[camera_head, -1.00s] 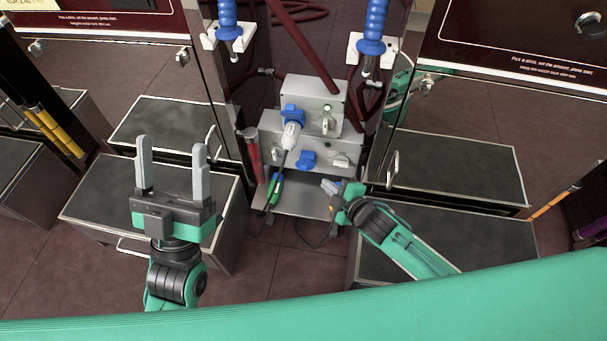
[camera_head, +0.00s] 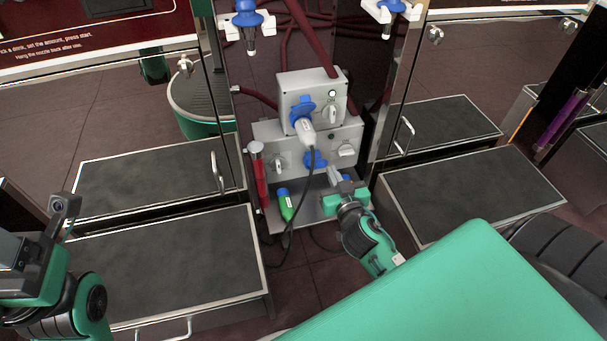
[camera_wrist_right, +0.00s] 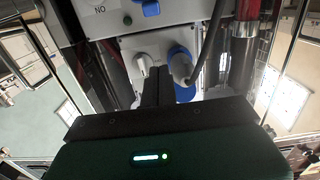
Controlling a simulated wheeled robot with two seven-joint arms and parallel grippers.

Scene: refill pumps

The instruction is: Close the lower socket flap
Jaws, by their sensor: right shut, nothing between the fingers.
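The lower grey socket box (camera_head: 268,133) carries a blue socket flap (camera_head: 315,159) at its lower middle; how far the flap stands open is unclear. In the right wrist view, which is upside down, a blue part, apparently this flap (camera_wrist_right: 151,8), shows at the top edge. My right gripper (camera_head: 334,175) is just below and right of the flap, apparently apart from it. Its fingers (camera_wrist_right: 157,80) are shut and empty. My left gripper (camera_head: 62,206) is cut by the left edge, far from the boxes; its opening cannot be judged.
The upper box (camera_head: 290,82) has a white plug (camera_head: 305,130) in its blue socket, its cable hanging past the lower box. A red cylinder (camera_head: 259,180) stands left. Dark-topped steps (camera_head: 165,262) flank the boxes.

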